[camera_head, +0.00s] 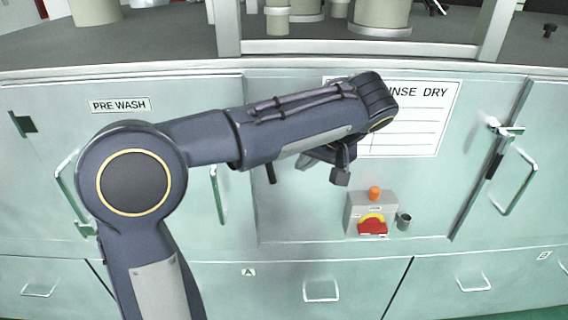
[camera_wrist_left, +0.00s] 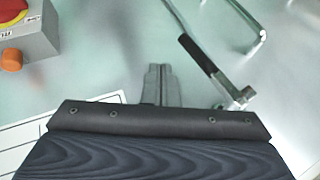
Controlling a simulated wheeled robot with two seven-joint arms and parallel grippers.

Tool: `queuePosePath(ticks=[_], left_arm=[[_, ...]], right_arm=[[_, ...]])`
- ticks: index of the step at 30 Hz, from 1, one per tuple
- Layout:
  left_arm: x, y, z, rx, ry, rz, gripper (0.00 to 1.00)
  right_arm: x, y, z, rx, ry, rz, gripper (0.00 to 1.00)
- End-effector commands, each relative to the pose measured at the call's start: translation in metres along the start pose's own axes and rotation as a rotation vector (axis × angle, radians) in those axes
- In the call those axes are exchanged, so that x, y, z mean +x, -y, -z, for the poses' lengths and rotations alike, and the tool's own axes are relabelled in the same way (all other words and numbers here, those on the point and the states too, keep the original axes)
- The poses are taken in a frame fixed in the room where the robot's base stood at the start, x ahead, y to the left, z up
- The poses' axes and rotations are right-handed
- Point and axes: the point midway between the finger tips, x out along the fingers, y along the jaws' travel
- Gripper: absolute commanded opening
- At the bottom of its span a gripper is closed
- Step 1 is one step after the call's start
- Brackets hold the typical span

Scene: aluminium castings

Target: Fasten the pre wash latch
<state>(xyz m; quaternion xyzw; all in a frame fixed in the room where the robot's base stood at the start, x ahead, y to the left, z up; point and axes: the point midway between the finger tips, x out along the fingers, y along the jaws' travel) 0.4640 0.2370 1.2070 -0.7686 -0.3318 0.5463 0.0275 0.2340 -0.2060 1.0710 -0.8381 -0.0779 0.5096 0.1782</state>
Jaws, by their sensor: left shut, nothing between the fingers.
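The PRE WASH label (camera_head: 120,105) is on the pale green panel at the left of the head view. Below it is a metal door handle (camera_head: 66,180), with a small green fitting (camera_head: 86,228) at its foot, partly behind my arm. I cannot tell whether this fitting is the pre wash latch. A latch lever with a black grip (camera_head: 493,165) is beside the right door; it also shows in the left wrist view (camera_wrist_left: 198,54). My left gripper (camera_head: 341,176) is in front of the middle panel, its fingers (camera_wrist_left: 160,70) shut and empty, apart from the lever. My right gripper is out of view.
A grey switch box (camera_head: 357,208) with a red knob and orange button projects below my left gripper. A right door handle (camera_head: 515,181) and drawer handles (camera_head: 321,292) stick out. A RINSE DRY sign (camera_head: 430,125) is partly behind my arm.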

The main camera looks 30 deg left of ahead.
Motion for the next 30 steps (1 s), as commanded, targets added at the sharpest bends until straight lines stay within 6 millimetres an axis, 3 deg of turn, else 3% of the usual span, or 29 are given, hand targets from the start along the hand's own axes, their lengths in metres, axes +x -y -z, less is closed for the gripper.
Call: queuePosePath(ticks=[2, 9, 22, 30], left_arm=[[0.015, 0.004, 0.0, -0.001, 0.003, 0.002, 0.0], [0.03, 0.029, -0.002, 0.0, 0.001, 0.0, 0.0], [0.034, 0.033, -0.003, 0.001, 0.0, -0.001, 0.0], [0.045, 0.04, -0.008, 0.001, 0.0, -0.001, 0.0]], right_arm=[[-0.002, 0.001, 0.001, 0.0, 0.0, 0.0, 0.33], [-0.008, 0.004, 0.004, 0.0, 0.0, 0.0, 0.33], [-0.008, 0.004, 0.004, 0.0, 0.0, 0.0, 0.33], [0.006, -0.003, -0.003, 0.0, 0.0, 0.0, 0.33]])
